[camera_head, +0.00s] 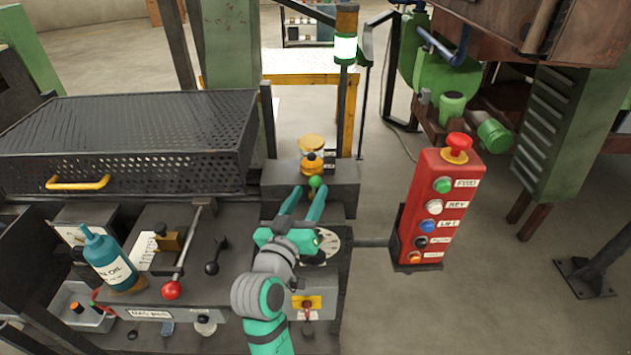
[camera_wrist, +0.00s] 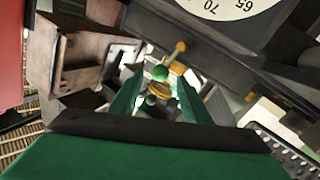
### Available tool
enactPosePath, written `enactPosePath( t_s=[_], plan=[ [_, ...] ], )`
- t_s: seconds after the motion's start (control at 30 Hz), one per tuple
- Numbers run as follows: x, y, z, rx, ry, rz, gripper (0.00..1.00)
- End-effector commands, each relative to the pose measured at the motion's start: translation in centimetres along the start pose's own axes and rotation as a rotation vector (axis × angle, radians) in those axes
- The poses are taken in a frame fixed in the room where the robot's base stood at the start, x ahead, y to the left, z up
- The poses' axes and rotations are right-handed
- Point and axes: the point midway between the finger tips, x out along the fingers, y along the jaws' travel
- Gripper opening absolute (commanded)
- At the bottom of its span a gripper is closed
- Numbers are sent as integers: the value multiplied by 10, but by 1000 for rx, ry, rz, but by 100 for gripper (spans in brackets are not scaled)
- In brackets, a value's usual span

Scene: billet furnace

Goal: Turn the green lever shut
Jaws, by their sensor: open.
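The green lever shows as a small round green knob (camera_head: 315,182) at the back of the dark machine block, just in front of a yellow-and-glass fitting. The knob also shows in the wrist view (camera_wrist: 160,73), on a short stem running to a yellow joint. My gripper (camera_head: 303,190) is open, with its two teal fingers pointing toward the knob. In the wrist view the fingers (camera_wrist: 160,95) stand on either side of the line to the knob. I cannot tell whether either finger touches it. The lower stem is partly hidden.
A red button box (camera_head: 437,205) stands to the right on an arm. A round dial (camera_head: 328,242) lies beside my wrist. A red-knobbed lever (camera_head: 172,290), a black-knobbed lever (camera_head: 212,268) and an oil bottle (camera_head: 108,260) are at the left. A perforated cover (camera_head: 130,125) fills the back left.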

Motion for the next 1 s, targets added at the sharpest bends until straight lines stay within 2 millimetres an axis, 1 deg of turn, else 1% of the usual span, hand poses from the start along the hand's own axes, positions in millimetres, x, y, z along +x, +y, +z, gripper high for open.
enactPosePath(
  t_s=[0.03, 0.1, 0.3, 0.5, 0.77, 0.8, 0.87, 0.9, 0.93, 0.97, 1.0],
  plan=[
    [10, 1, 0, -1, 1, 2, 43],
    [22, 1, 0, 0, 0, 1, 43],
    [47, 0, 0, 0, 1, 0, 43],
    [57, 0, 0, 0, 0, 0, 43],
    [58, 0, 0, 0, 0, 0, 43],
    [57, 0, 0, 0, 0, 0, 34],
    [57, 0, 0, 0, 0, -1, 19],
    [57, 0, 0, 0, 0, -1, 10],
    [57, 0, 0, 0, 0, -1, 2],
    [57, 0, 0, 0, 0, -1, 0],
    [57, 0, 0, 0, 0, -1, 0]
  ],
)
